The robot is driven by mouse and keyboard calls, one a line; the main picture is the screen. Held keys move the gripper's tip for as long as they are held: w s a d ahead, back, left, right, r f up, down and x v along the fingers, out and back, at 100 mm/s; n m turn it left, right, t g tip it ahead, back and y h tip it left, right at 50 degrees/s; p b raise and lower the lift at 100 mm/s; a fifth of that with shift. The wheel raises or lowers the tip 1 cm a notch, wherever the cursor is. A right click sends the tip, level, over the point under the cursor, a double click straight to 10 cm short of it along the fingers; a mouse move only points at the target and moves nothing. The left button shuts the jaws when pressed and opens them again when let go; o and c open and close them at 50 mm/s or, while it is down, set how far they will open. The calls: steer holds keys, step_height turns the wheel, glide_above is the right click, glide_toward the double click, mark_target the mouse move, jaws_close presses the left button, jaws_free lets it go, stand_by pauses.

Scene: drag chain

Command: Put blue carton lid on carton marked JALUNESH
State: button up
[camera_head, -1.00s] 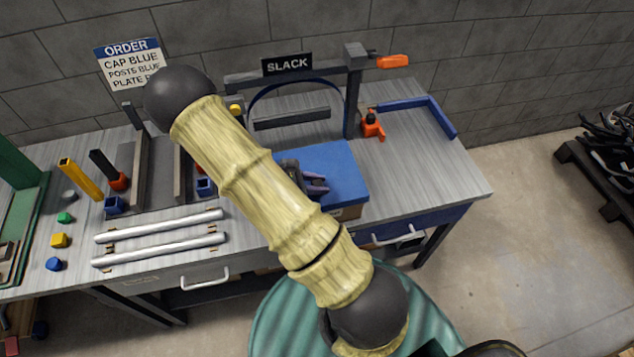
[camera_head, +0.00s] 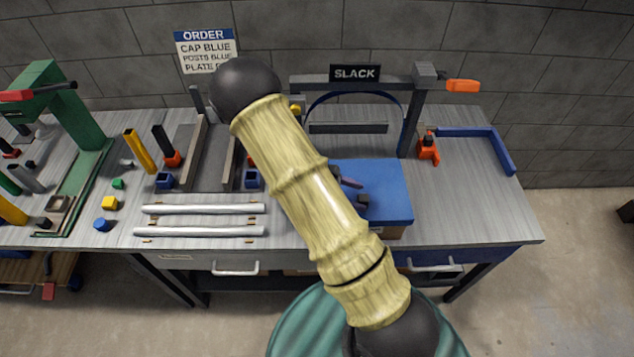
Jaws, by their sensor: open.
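The blue carton lid (camera_head: 388,184) lies flat over a brown carton (camera_head: 392,232) at the front of the bench, right of the middle. Only a small strip of the carton's side shows below the lid. The mark JALUNESH cannot be read on it. My gripper (camera_head: 354,191) is open over the left part of the lid. My own arm hides much of the gripper and the lid's left side. I cannot tell whether the fingers touch the lid, or whether it is fully seated.
A frame labelled SLACK (camera_head: 354,74) stands behind the lid. An orange clamp (camera_head: 428,149) and a blue angled bar (camera_head: 490,140) lie to the right. Two pale rods (camera_head: 205,209) lie to the left, and a green press (camera_head: 85,125) stands at far left. The bench's right front is clear.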

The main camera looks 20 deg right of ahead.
steer(key=b+v, duration=0.2)
steer(key=v, duration=1.2)
steer(key=shift+a+b, duration=0.25)
steer(key=shift+b, duration=0.05)
steer(key=shift+w, duration=0.1)
steer(key=s+d+r+m+t+y, duration=0.3)
steer(key=s+r+m+t+y, duration=0.2)
steer(key=s+m+y, duration=0.5)
steer(key=m+y, duration=0.1)
steer(key=m, duration=0.4)
steer(key=shift+r+t+y, duration=0.15)
steer(key=shift+t+y, duration=0.25)
steer(key=shift+s, duration=0.1)
steer(key=shift+c, duration=0.4)
